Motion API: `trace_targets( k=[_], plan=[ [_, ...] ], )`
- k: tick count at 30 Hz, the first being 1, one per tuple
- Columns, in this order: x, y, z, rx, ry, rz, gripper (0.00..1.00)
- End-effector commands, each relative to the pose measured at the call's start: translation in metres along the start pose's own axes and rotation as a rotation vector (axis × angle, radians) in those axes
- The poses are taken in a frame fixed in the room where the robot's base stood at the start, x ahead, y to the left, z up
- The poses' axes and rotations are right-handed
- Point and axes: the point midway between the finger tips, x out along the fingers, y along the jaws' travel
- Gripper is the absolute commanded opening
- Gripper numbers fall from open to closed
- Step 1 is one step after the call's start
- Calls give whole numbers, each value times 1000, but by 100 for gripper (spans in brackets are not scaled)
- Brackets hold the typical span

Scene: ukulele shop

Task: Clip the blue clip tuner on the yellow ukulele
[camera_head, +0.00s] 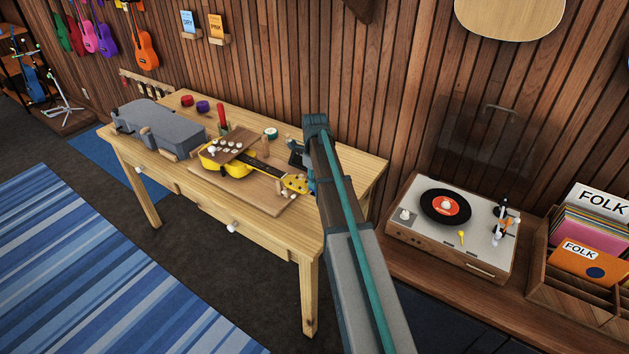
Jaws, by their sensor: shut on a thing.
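The yellow ukulele (236,166) lies on a wooden board (262,202) on the workbench. Its body is at the left and its headstock (295,184) points right, toward my arm. My gripper (309,180) is low beside the headstock and mostly hidden behind my own forearm. It is shut on a small blue piece that looks like the blue clip tuner (311,187), of which only a sliver shows. I cannot tell whether the tuner touches the headstock.
The workbench (345,165) also holds a grey case (155,125), red and purple round items (203,106), a red upright tool (222,117) and a teal-topped round item (270,134). A record player (455,225) and a record crate (585,250) stand at the right.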

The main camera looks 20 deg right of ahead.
Motion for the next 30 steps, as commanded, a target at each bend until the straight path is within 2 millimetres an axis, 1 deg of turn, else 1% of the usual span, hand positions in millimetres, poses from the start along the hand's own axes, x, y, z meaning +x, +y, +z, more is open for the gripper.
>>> trace_targets(
  k=[21, 30],
  plan=[
    [0, 0, 11, 0, 0, 0, 0],
    [0, 0, 12, 0, 0, 0, 0]
  ],
)
